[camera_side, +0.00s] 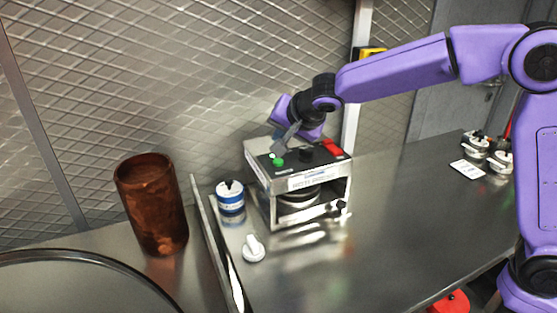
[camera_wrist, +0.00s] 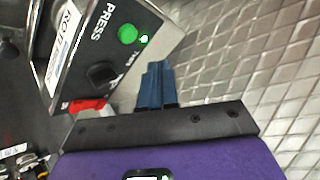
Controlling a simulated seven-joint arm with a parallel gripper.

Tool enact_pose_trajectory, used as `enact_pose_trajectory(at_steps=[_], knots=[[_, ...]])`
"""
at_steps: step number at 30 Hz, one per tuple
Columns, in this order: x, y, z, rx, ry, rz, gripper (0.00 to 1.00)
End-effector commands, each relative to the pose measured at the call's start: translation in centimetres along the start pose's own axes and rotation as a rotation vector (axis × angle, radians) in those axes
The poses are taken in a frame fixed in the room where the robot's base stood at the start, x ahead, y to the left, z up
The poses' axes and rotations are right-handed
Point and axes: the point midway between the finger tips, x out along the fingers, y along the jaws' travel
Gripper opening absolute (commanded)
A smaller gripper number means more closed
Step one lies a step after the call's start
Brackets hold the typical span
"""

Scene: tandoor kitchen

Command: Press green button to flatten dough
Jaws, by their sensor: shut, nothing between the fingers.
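The press (camera_side: 299,182) is a metal box on the steel counter with a dark top panel. The green button (camera_side: 278,162) is on that panel; it also shows in the wrist view (camera_wrist: 128,34) beside the word PRESS, with a small lit green light next to it. My gripper (camera_side: 281,147) is above the panel, angled down close to the button. In the wrist view its blue-grey fingers (camera_wrist: 157,72) are shut and empty, just below the button in the picture; I cannot tell whether they touch the panel. Round plates show inside the press, but I cannot make out any dough.
A black knob (camera_wrist: 101,74) and a red switch (camera_side: 333,148) are also on the panel. A blue-and-white can (camera_side: 230,199) and a small white object (camera_side: 253,249) stand left of the press. A brown cylinder (camera_side: 152,205) is farther left.

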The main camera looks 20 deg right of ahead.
Motion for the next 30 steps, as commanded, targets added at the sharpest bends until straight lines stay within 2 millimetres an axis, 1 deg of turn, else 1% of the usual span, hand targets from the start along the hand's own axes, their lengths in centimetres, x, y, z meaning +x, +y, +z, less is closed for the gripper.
enact_pose_trajectory(at_steps=[3, 9, 30], knots=[[-0.8, -0.6, -0.6, 0.001, 0.002, -0.003, 0.0], [-1.5, -1.1, -1.0, -0.001, 0.0, -0.001, 0.0], [-1.5, -1.1, -1.1, -0.001, -0.001, 0.0, 0.0]])
